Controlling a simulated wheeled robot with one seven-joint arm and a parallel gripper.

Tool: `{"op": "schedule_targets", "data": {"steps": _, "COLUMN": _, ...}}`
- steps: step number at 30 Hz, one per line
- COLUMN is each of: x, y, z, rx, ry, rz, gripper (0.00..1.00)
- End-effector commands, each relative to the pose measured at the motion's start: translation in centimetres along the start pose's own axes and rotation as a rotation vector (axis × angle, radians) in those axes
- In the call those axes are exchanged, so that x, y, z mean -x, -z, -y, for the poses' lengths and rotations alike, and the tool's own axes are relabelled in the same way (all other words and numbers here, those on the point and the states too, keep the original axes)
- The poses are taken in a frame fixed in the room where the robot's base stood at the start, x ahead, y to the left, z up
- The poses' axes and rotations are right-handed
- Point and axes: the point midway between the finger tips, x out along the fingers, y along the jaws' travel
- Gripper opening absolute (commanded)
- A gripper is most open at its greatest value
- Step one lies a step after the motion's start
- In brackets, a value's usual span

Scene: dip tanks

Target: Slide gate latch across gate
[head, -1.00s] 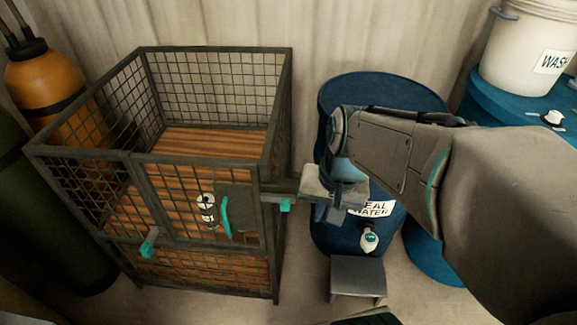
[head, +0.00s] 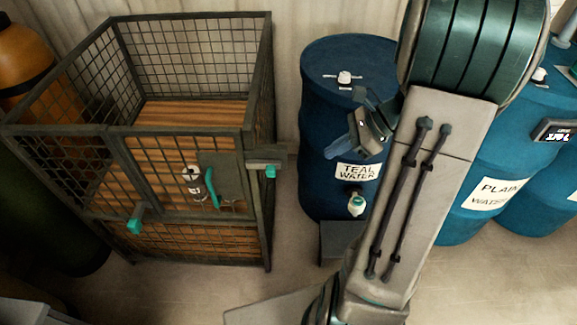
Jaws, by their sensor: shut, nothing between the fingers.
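The wire cage (head: 125,128) stands at left, with its gate (head: 165,180) on the front side. A grey latch bar (head: 284,163) with a teal knob (head: 270,172) sits at the gate's right edge. It juts out to the right past the cage's corner post. A dark plate (head: 222,170) with a curved teal handle (head: 211,188) is on the gate's right part. My gripper (head: 358,135) is shut and empty, in front of the teal water barrel, right of the latch bar and apart from it.
A second teal knob (head: 135,226) is low on the cage's front left. The blue teal water barrel (head: 325,185) has a white tap (head: 356,204). More blue barrels (head: 490,215) stand at right. An orange cylinder (head: 22,60) is at far left. Floor is clear before the cage.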

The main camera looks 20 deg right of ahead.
Motion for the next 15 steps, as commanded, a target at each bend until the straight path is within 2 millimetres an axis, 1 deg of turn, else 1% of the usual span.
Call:
{"op": "schedule_targets", "data": {"steps": 4, "x": -0.4, "y": 0.0, "z": 0.0, "rx": 0.001, "ry": -0.002, "rz": 0.000, "gripper": 0.00}}
{"op": "schedule_targets", "data": {"steps": 8, "x": -1.8, "y": 0.0, "z": -0.1, "rx": 0.001, "ry": -0.004, "rz": 0.000, "gripper": 0.00}}
{"op": "schedule_targets", "data": {"steps": 11, "x": -3.8, "y": 0.0, "z": -0.1, "rx": 0.002, "ry": -0.007, "rz": 0.000, "gripper": 0.00}}
{"op": "schedule_targets", "data": {"steps": 15, "x": -6.9, "y": 0.1, "z": -0.1, "rx": 0.002, "ry": -0.007, "rz": -0.001, "gripper": 0.00}}
